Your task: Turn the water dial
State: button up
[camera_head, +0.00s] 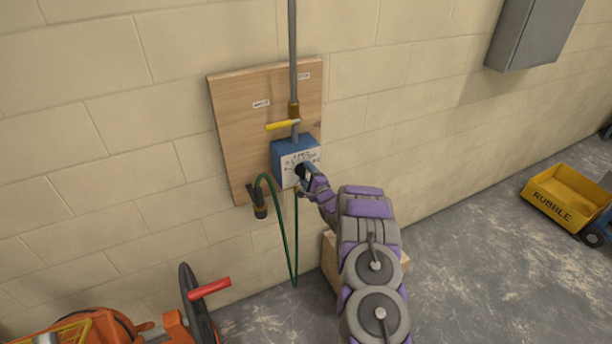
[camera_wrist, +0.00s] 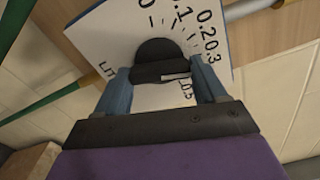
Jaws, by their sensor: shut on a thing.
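The water dial (camera_wrist: 162,60) is a black knob on a white face plate (camera_wrist: 208,22) printed with numbers and tick marks. In the head view the plate is the front of a blue box (camera_head: 292,149) on a wooden board, and the dial (camera_head: 300,170) sits at its lower part, partly hidden by my gripper. My gripper (camera_head: 305,177) reaches it from the lower right. In the wrist view the two blue fingers of my gripper (camera_wrist: 162,78) stand on either side of the dial and are shut on it. Part of the scale is hidden behind the dial and fingers.
A yellow lever (camera_head: 282,125) and grey pipe (camera_head: 292,50) are above the box. A green hose (camera_head: 287,235) with a black nozzle (camera_head: 257,203) hangs at left. An orange machine (camera_head: 100,325) stands lower left; a yellow rubble tub (camera_head: 560,195) is right.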

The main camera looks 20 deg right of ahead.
jog(key=o, duration=0.6)
jog(key=shift+d, duration=0.2)
jog(key=o, duration=0.4)
jog(key=shift+w+d+f, duration=0.1)
jog(key=shift+d+f, duration=0.05)
jog(key=shift+d, duration=0.05)
jog(key=shift+o, duration=0.2)
jog(key=shift+a, duration=0.1)
jog(key=s, duration=1.7)
jog(key=shift+s+d, duration=0.25)
jog(key=shift+d, duration=0.2)
